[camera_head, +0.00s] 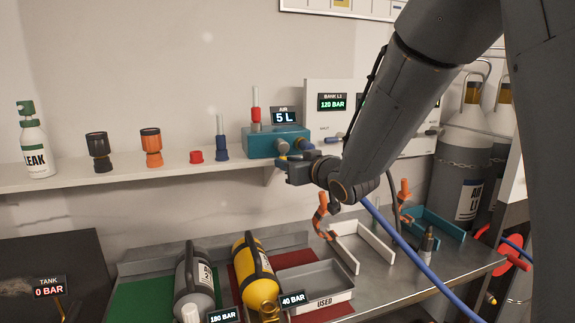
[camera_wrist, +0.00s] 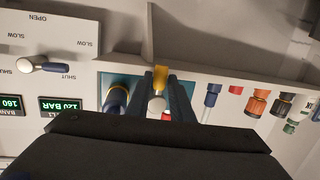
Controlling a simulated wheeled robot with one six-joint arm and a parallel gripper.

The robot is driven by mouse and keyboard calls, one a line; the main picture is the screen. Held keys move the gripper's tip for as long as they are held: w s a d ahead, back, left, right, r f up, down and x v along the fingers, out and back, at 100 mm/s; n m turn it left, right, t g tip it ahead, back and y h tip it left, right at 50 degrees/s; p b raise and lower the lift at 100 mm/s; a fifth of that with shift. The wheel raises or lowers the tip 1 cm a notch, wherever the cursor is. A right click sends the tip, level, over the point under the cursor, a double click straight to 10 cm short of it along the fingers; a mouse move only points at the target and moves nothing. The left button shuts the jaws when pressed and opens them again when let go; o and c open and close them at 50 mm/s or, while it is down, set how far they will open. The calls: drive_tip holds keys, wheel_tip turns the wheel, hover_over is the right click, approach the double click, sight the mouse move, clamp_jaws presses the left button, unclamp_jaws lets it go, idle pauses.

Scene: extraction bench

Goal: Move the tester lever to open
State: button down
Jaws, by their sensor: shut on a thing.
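The tester (camera_head: 258,143) is a teal box on the wall shelf, with a 5 L display above it. It also shows in the wrist view (camera_wrist: 106,80), partly behind my fingers. Its lever (camera_wrist: 160,76) shows as a yellow piece between my fingertips. My gripper (camera_head: 287,160) is at the tester's front right. In the wrist view my gripper (camera_wrist: 161,85) is shut on the lever, with a pale round knob just below the yellow part. The lever's pivot and any markings for its positions are hidden.
Left of the tester, the shelf (camera_head: 100,181) holds a LEAK bottle (camera_head: 38,150) and several coloured fittings. Right is a bank panel (camera_head: 318,95) with a blue-handled lever (camera_wrist: 55,67). A steel bench (camera_head: 400,285) below carries grey (camera_head: 193,280) and yellow (camera_head: 255,265) cylinders.

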drive_tip(key=c, duration=1.6)
unclamp_jaws()
drive_tip(key=shift+o, duration=0.2)
drive_tip(key=b+v, duration=0.1)
drive_tip(key=v, duration=0.6)
drive_tip(key=shift+s+d, duration=0.2)
drive_tip(key=shift+s, duration=0.15)
